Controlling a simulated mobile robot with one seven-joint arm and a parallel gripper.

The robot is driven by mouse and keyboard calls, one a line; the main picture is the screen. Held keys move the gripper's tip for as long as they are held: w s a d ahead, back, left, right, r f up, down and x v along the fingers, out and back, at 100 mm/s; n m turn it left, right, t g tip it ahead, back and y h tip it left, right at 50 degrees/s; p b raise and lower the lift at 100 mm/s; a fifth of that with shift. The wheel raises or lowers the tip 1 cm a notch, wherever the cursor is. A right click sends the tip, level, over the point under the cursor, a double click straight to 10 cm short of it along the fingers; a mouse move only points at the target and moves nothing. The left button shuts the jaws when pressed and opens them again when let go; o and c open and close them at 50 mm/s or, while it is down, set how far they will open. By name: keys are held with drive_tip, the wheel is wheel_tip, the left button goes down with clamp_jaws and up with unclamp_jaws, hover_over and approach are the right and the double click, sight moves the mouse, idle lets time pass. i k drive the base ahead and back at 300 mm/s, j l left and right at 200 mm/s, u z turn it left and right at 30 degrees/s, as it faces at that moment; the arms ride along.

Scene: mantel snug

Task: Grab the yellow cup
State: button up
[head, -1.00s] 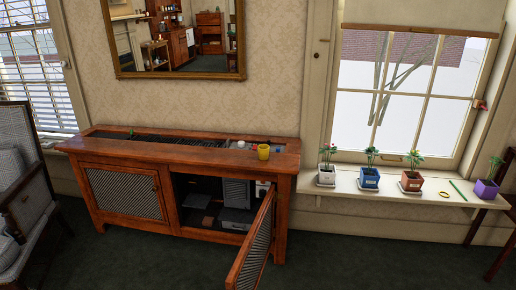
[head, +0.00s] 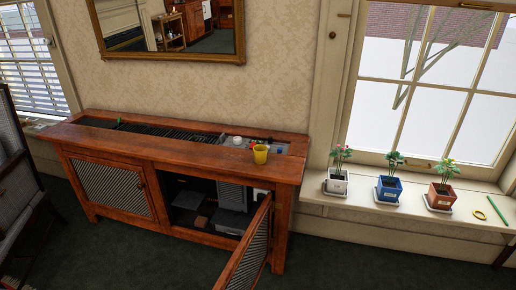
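The yellow cup (head: 260,154) stands upright on top of the wooden cabinet (head: 150,147), near its right end and by the front edge of the recessed dark panel. Nothing touches it from above. My gripper and arm do not show in the head view.
The cabinet's right door (head: 249,250) hangs open towards me. A windowsill to the right holds a white pot (head: 337,182), a blue pot (head: 389,189) and a red-brown pot (head: 440,196). A patterned armchair (head: 18,185) stands at left. Dark green carpet (head: 330,262) lies clear in front at right.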

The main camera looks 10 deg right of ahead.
sight(260, 155)
drive_tip(key=i+l+u, duration=0.1)
drive_tip(key=i+l, duration=0.15)
drive_tip(key=i+l+u, duration=0.1)
drive_tip(key=i+l, duration=0.15)
drive_tip(key=l, duration=0.15)
drive_tip(key=i+l+u, duration=0.1)
drive_tip(key=l, duration=0.25)
drive_tip(key=i+l+u, duration=0.1)
drive_tip(key=i+l, duration=0.2)
drive_tip(key=i+l+u, duration=0.1)
drive_tip(key=l, duration=0.35)
drive_tip(key=i, duration=0.1)
